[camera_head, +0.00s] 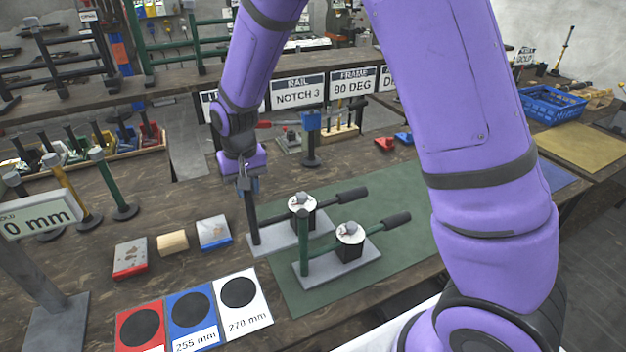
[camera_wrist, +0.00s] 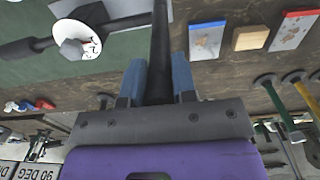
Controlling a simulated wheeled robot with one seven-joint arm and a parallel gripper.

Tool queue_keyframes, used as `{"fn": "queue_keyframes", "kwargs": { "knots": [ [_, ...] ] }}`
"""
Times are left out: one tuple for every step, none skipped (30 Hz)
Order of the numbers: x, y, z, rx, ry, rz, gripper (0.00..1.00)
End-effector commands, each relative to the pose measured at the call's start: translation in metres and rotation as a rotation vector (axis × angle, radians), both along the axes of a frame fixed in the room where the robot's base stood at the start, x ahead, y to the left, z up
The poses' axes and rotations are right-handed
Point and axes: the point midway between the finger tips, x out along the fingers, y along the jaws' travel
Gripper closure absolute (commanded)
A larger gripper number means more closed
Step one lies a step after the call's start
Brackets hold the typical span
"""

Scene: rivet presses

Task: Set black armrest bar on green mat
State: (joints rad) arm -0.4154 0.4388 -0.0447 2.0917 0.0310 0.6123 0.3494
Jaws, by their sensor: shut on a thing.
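The black armrest bar (camera_head: 252,222) stands upright in the head view, its lower end at the left end of the rear rivet press's grey base (camera_head: 276,243). Whether it touches that base I cannot tell. My gripper (camera_head: 247,187) is shut on the bar's upper part, pointing down. In the wrist view, the bar (camera_wrist: 160,45) runs away from between the blue fingers of my gripper (camera_wrist: 158,78). The green mat (camera_head: 405,185) lies under and behind both presses and also shows in the wrist view (camera_wrist: 115,62).
The front press (camera_head: 349,246) holds a green bar (camera_head: 303,243) close by. Levers (camera_head: 396,220) stick out to the right. Small blocks (camera_head: 173,242) and red, blue and white cards (camera_head: 191,310) lie to the left. Standing bars (camera_head: 113,185) are farther left. The mat's right part is clear.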

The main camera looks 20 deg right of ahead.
Motion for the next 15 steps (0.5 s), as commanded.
{"fn": "queue_keyframes", "kwargs": {
  "knots": [
    [0.004,-0.005,0.0,0.0,-0.001,-0.003,1.0],
    [0.007,-0.008,-0.001,0.0,-0.001,-0.003,1.0],
    [0.011,-0.012,-0.001,0.0,-0.002,-0.004,1.0],
    [0.014,-0.016,-0.001,0.0,-0.002,-0.005,1.0],
    [0.017,-0.02,-0.002,0.0,-0.002,-0.005,1.0],
    [0.022,-0.026,-0.003,0.0,-0.002,-0.006,1.0],
    [0.026,-0.029,-0.003,0.0,-0.001,-0.005,1.0],
    [0.03,-0.034,-0.004,0.0,-0.001,-0.005,1.0],
    [0.035,-0.04,-0.005,0.0,-0.001,-0.006,1.0],
    [0.039,-0.045,-0.005,0.0,-0.001,-0.005,1.0],
    [0.044,-0.05,-0.006,0.0,-0.001,-0.006,1.0],
    [0.05,-0.057,-0.007,0.0,-0.001,-0.006,1.0],
    [0.054,-0.062,-0.008,0.0,-0.001,-0.005,1.0],
    [0.058,-0.067,-0.008,0.0,0.0,-0.006,1.0],
    [0.064,-0.073,-0.009,0.0,-0.001,-0.005,1.0]
  ]
}}
